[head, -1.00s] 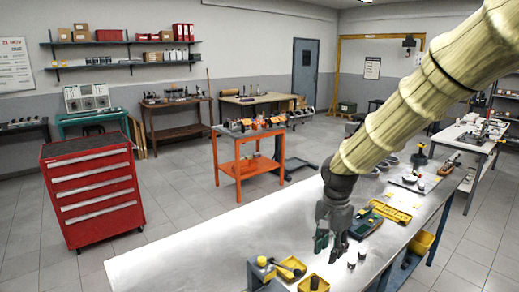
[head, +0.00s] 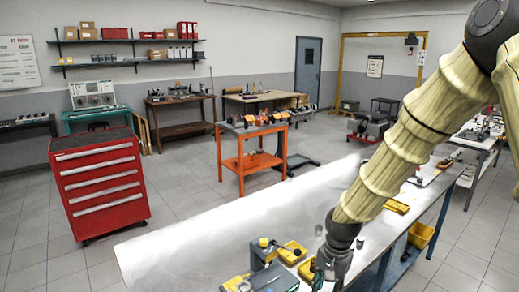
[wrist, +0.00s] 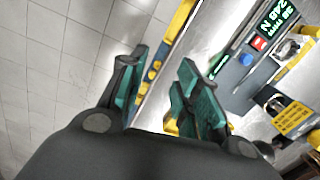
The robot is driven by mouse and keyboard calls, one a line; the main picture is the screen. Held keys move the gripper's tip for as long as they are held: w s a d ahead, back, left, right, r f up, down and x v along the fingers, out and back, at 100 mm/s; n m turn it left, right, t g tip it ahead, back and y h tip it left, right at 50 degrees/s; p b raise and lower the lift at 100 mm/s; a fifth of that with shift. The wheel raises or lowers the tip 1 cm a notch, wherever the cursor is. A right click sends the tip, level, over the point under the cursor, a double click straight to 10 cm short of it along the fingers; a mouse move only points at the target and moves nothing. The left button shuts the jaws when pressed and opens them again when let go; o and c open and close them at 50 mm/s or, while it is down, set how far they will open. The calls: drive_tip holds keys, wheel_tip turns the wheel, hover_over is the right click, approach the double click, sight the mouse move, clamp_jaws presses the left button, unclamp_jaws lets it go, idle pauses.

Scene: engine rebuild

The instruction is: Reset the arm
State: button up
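My gripper (wrist: 158,92) is open, with its two green-padded fingers apart and nothing between them in the wrist view. In the head view my gripper (head: 322,276) is low in the picture, over the near part of the long metal workbench (head: 215,238). Its fingertips are partly cut off by the bottom edge there. My arm slants down from the upper right, bent at a dark joint.
Yellow trays (head: 293,252) and a grey-green device (head: 262,252) sit close left of my gripper. A red drawer cabinet (head: 100,185) and orange cart (head: 250,160) stand beyond.

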drive_tip(key=s+f+n+b, duration=0.1)
drive_tip(key=s+f, duration=0.1)
drive_tip(key=f, duration=0.5)
drive_tip(key=s+f+n+b, duration=0.1)
drive_tip(key=s+f, duration=0.2)
drive_tip(key=f, duration=0.4)
drive_tip(key=s+d+f+n+b, duration=0.2)
drive_tip(key=s+f, duration=1)
drive_tip(key=s, duration=0.1)
drive_tip(key=s+d+f+n+b, duration=0.2)
drive_tip(key=s+f+n+b, duration=0.1)
drive_tip(key=s+f, duration=0.9)
drive_tip(key=shift+s+d+f+n+h+b, duration=0.15)
drive_tip(key=shift+s+n+h+b, duration=0.2)
drive_tip(key=shift+s, duration=0.5)
